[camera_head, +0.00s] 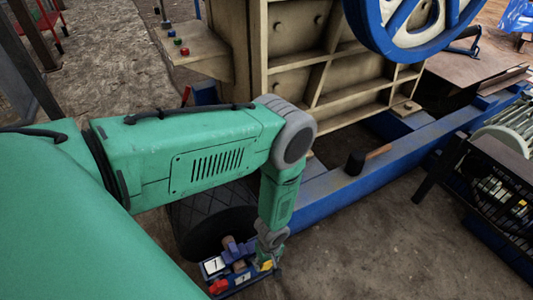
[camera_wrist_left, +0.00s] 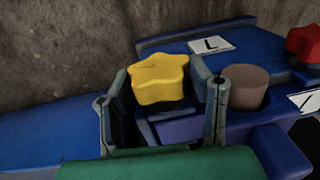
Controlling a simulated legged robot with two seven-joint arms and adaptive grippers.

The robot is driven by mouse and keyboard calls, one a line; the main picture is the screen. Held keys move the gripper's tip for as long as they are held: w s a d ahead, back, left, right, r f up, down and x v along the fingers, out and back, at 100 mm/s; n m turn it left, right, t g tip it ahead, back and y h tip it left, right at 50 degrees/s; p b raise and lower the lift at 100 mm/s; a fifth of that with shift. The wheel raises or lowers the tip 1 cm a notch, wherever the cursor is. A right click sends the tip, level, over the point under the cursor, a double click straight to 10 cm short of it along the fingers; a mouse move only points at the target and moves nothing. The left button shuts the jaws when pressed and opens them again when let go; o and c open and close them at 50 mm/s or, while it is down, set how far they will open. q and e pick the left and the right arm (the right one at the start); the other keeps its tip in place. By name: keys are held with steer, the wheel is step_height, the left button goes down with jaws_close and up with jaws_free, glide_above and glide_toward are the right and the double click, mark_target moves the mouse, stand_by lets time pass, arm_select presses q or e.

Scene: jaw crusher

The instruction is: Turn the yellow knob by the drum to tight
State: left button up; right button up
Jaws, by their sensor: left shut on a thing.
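The yellow knob (camera_wrist_left: 159,78) is star-shaped and sits on a blue fixture, between the two fingers of my left gripper (camera_wrist_left: 163,103) in the left wrist view. The fingers are shut on it, one on each side. In the head view the knob (camera_head: 266,265) is a small yellow patch at the tip of my left gripper (camera_head: 268,258), partly hidden by it. A brownish cylinder (camera_wrist_left: 245,84) stands right of the knob. How far the knob is turned cannot be told. My right gripper is out of view.
A red knob (camera_wrist_left: 304,42) and a white card marked L (camera_wrist_left: 211,45) are on the same fixture. A dark round ribbed body (camera_head: 208,222) lies behind it. Bare ground lies to the right.

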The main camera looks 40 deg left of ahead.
arm_select(q)
steer(key=shift+w+d+g+y, duration=0.1)
steer(key=shift+g+y, duration=0.35)
steer(key=shift+g, duration=0.6)
steer(key=shift+w+d+g+y, duration=0.1)
steer(key=shift+g+y, duration=0.35)
steer(key=shift+g, duration=0.6)
steer(key=shift+w, duration=0.1)
steer(key=o, duration=1.2)
steer(key=shift+c, duration=0.2)
steer(key=shift+a, duration=0.1)
steer(key=v, duration=1.1)
steer(key=shift+w+d+r, duration=0.25)
steer(key=shift+w+d, duration=0.05)
steer(key=shift+w, duration=0.05)
